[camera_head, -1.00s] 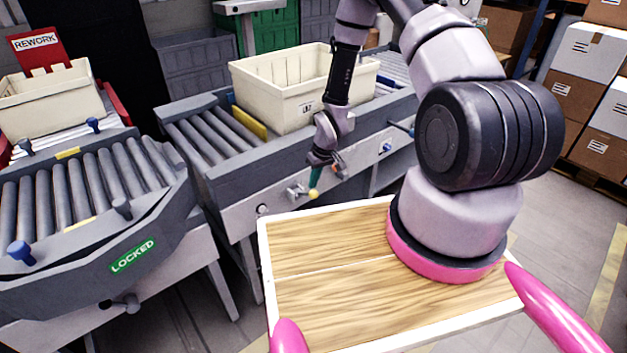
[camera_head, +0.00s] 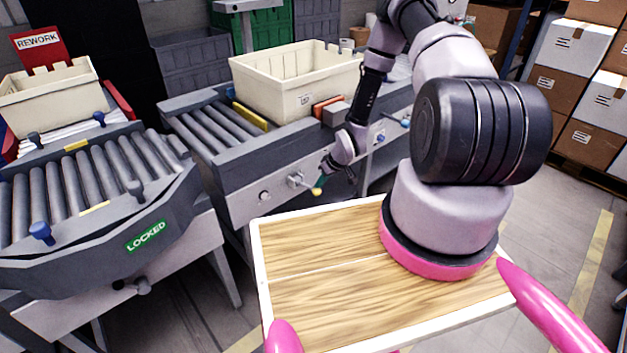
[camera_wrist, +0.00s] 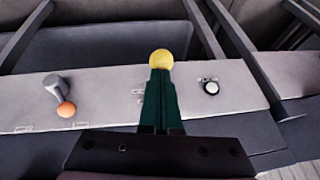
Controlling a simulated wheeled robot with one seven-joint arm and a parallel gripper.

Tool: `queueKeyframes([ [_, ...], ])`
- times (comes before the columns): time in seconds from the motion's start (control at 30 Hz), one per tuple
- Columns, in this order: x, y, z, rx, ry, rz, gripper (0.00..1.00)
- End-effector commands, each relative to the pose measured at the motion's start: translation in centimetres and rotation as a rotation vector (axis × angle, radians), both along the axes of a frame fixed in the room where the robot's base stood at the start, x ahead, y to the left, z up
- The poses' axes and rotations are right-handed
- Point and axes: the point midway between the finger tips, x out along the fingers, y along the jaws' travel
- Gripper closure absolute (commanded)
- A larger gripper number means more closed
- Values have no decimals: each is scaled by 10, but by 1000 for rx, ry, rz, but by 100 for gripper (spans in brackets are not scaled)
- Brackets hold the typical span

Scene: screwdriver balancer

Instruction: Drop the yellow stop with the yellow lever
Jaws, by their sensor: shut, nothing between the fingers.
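The yellow lever (camera_head: 317,191) has a yellow ball knob on an arm from a grey hub on the front panel of the middle conveyor. In the wrist view its ball (camera_wrist: 161,59) shows just beyond my fingertips. My gripper (camera_head: 324,180) is shut and empty, its green fingers close beside the knob from the right; I cannot tell if they touch it. The fingers (camera_wrist: 158,75) hide the lever's arm in the wrist view. The yellow stop (camera_head: 250,116) is a yellow bar standing above the rollers, left of the cream bin.
The cream bin (camera_head: 290,85) sits on the middle conveyor, with an orange block (camera_head: 326,106) beside it. An orange-knobbed lever (camera_wrist: 66,109) is on the same panel. The left conveyor carries a LOCKED sign (camera_head: 145,237). A wooden tray top (camera_head: 330,295) lies in front.

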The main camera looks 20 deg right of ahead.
Motion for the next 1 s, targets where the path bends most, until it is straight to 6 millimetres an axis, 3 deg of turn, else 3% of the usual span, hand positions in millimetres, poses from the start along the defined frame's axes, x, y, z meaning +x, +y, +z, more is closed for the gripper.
queueKeyframes([
  [0.1,-8,-8,-18,5,-2,-4,100],
  [0.5,-18,-12,-72,177,-348,-7,100],
  [1.0,-10,-9,-115,170,-340,0,100],
])
